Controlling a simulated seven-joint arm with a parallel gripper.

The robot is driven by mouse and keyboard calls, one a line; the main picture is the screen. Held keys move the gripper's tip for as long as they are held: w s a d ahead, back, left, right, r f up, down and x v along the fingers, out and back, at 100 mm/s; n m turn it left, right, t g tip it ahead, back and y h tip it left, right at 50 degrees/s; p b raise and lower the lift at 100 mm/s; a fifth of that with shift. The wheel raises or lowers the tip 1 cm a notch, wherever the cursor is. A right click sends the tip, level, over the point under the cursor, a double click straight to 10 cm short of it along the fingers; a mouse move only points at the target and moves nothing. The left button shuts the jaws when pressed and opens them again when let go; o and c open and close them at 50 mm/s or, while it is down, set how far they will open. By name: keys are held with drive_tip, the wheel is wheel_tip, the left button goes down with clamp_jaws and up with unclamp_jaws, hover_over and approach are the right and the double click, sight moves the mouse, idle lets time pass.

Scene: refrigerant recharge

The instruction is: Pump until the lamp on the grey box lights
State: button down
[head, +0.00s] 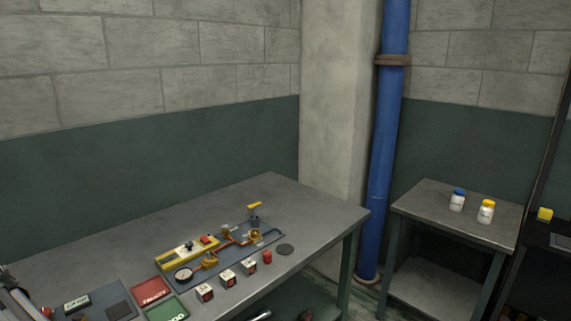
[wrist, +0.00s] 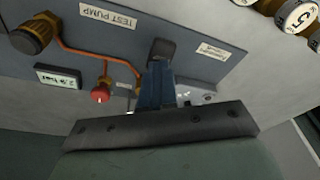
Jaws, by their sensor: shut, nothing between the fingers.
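In the wrist view my gripper (wrist: 158,68) is shut and empty, its blue-grey fingers together in front of a grey panel (wrist: 205,20) marked TEST PUMP. A dark upright part shows just beyond the fingertips; I cannot tell whether they touch it. On the panel are a brass fitting (wrist: 33,35), an orange pipe (wrist: 78,52), a red knob (wrist: 100,93) and a small display (wrist: 58,77) whose reading is blurred. A pale grey part (wrist: 195,90) beside the fingers is partly hidden. I cannot make out a grey box with a lamp or a lit lamp.
In the head view, a board with orange pipes and a round gauge (head: 184,274) lies on the table (head: 265,195). A red tray (head: 150,290) and a green tray (head: 167,309) stand nearby. Two bottles stand on a side table (head: 430,200). The table's back is clear.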

drive_tip(key=shift+r, duration=2.6)
drive_tip(key=shift+f, duration=0.15)
drive_tip(key=shift+f, duration=2.5)
drive_tip(key=shift+a+r, duration=0.1)
drive_tip(key=shift+r, duration=2.55)
drive_tip(key=shift+f, duration=0.1)
